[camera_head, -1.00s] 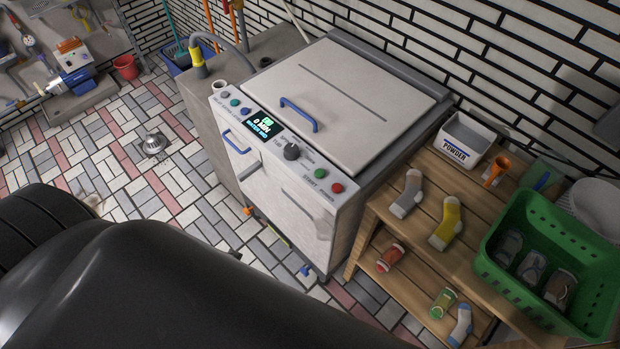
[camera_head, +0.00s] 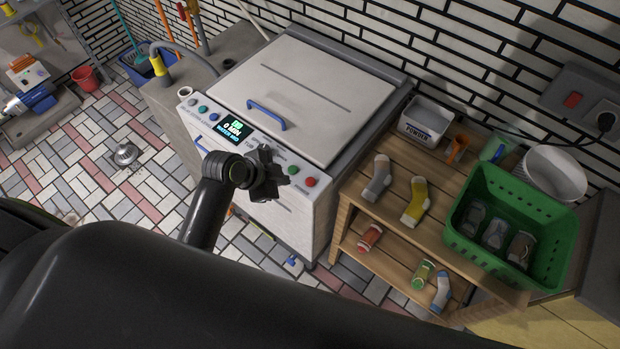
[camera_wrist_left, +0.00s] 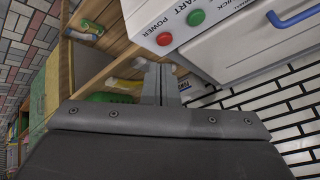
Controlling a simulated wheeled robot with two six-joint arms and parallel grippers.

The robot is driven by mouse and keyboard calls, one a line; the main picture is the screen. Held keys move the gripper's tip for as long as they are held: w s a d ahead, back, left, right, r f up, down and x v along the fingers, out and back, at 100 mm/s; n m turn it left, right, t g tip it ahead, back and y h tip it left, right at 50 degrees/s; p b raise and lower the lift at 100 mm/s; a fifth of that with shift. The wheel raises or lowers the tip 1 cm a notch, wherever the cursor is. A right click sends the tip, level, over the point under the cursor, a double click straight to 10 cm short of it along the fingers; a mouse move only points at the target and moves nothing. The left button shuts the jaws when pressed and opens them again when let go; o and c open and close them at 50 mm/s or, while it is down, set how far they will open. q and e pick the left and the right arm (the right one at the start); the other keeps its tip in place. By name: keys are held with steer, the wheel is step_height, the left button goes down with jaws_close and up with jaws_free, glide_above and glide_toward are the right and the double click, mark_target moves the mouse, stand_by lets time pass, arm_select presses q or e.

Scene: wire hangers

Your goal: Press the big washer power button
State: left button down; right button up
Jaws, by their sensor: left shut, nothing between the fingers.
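The white washer (camera_head: 310,90) stands at the centre of the head view, its lid shut and its small display lit. The red power button (camera_head: 311,182) is at the right end of its control panel, beside the green start button (camera_head: 293,170). In the left wrist view the red button (camera_wrist_left: 164,39) has the word POWER beside it. My left gripper (camera_head: 279,175) is shut and empty, in front of the panel and left of the red button in the head view. Its shut fingers (camera_wrist_left: 158,78) appear below the red button in the wrist view, apart from it. My right gripper is not in view.
A wooden shelf (camera_head: 397,220) right of the washer holds socks, a powder box (camera_head: 425,120) and a green basket (camera_head: 520,222). A wall plate has a red switch (camera_head: 573,100) and a plugged-in cord. A blue lid handle (camera_head: 266,115) sticks up from the washer.

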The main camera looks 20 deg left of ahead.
mark_target(307, 182)
arm_select(q)
steer(key=w+d+r+m+h, duration=0.2)
steer(key=w+d+m, duration=0.2)
steer(key=w, duration=0.3)
steer(key=shift+m+t, duration=0.3)
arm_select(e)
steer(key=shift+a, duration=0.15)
arm_select(q)
steer(key=shift+w, duration=0.1)
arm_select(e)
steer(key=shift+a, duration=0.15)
